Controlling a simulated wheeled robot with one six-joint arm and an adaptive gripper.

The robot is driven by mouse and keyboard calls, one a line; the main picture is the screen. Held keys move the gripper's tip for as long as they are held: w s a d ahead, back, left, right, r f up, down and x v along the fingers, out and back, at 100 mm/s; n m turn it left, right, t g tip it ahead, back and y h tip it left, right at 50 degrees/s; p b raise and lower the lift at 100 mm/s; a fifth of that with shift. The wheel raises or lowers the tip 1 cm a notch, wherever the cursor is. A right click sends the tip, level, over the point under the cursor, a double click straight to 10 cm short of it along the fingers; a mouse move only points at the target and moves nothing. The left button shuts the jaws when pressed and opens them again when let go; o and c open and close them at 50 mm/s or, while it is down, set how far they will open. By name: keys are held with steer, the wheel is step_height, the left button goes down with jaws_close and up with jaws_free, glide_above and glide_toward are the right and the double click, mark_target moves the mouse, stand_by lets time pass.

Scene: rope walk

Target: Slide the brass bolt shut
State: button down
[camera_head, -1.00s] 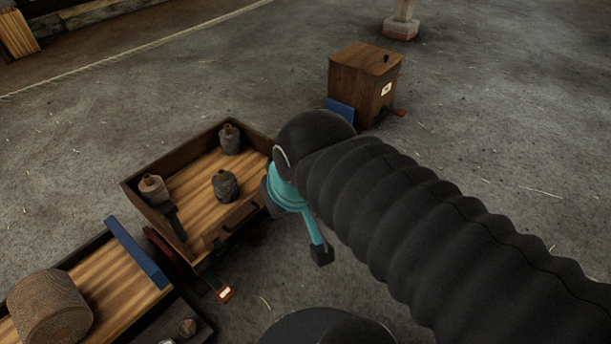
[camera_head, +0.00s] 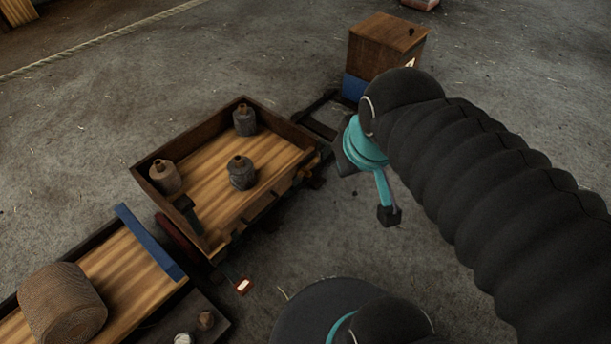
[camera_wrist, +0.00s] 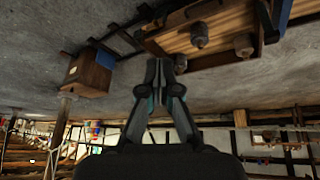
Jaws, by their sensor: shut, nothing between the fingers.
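I cannot make out the brass bolt in either view. A shallow wooden tray wagon (camera_head: 217,121) stands on the floor at the middle left in the head view, with its low side rails showing. It also shows upside down at the top of the wrist view (camera_wrist: 217,57). My gripper (camera_head: 346,160) is to the right of the wagon in the head view, partly hidden behind my arm. In the wrist view my gripper (camera_wrist: 166,64) points toward the wagon's edge with its fingers shut and nothing between them.
Several dark bottles, including one at the middle (camera_head: 241,173), stand in the wagon. A wooden box with a blue panel (camera_head: 386,44) stands behind my gripper. A second wagon (camera_head: 122,290) with a rope coil (camera_head: 62,303) is at lower left. Open floor lies left and behind.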

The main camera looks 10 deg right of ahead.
steer(key=w+a+f+n+g+b, duration=0.1)
steer(key=w+f+n+b, duration=0.3)
steer(key=w+f+n, duration=0.8)
steer(key=w+a+f+n+g+h+b, duration=0.1)
steer(key=w+f+n+b, duration=0.3)
steer(key=w+f+n, duration=0.8)
step_height(320, 180, down, 5)
steer(key=a+n+g, duration=0.1)
steer(key=n, duration=0.3)
steer(key=shift+w+a, duration=0.15)
steer(key=shift+w, duration=0.25)
steer(key=w+d+f+b, duration=0.1)
steer(key=w+f, duration=0.1)
steer(key=f, duration=0.3)
steer(key=w+d+f+b, duration=0.2)
steer(key=w+f, duration=0.1)
steer(key=f, duration=0.2)
steer(key=shift+d, duration=0.25)
steer(key=shift+w, duration=0.1)
